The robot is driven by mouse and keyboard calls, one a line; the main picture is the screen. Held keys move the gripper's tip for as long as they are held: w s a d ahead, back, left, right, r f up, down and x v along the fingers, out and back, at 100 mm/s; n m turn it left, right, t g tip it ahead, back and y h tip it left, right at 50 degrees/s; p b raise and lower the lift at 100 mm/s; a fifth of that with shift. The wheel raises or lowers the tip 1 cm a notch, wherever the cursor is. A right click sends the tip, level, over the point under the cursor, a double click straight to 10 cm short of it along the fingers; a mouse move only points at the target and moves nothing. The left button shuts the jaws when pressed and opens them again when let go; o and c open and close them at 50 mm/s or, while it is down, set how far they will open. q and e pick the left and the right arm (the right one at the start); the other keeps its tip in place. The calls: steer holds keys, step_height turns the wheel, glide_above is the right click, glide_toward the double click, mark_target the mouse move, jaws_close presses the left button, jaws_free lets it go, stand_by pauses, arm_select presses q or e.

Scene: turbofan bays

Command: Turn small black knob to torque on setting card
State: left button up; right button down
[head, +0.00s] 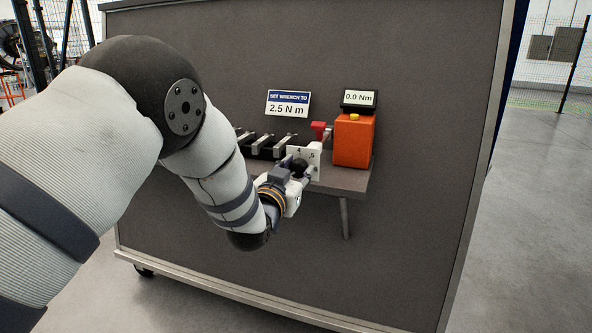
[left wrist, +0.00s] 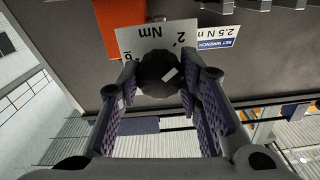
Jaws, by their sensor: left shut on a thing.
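The small black knob (head: 299,166) sits in front of a white dial plate (head: 316,157) at the shelf's front. My left gripper (head: 296,172) is shut on the knob. In the left wrist view the knob (left wrist: 158,78) is between the two fingers, with a pale pointer mark on its face. The plate (left wrist: 150,40) appears upside down there, showing "2" and "Nm"; other numbers are partly hidden by the knob and fingers. The setting card (head: 288,103) reads "SET WRENCH TO 2.5 N m". My right gripper is not in view.
An orange box (head: 354,145) with a yellow button stands right of the plate. A display (head: 359,98) above it reads "0.0 Nm". A red piece (head: 319,129) is left of the box. The shelf (head: 348,180) also carries several silver bars (head: 285,143) at left.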

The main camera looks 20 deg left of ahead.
arm_select(q)
steer(key=m, duration=0.2)
steer(key=shift+r+m+p, duration=0.1)
steer(key=shift+m+p, duration=0.2)
steer(key=shift+p, duration=0.05)
steer(key=shift+m, duration=0.8)
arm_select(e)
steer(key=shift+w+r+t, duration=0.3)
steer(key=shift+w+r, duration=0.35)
arm_select(q)
steer(key=o, duration=1.2)
steer(key=shift+c, duration=0.2)
steer(key=s, duration=1.2)
steer(key=shift+a, duration=0.2)
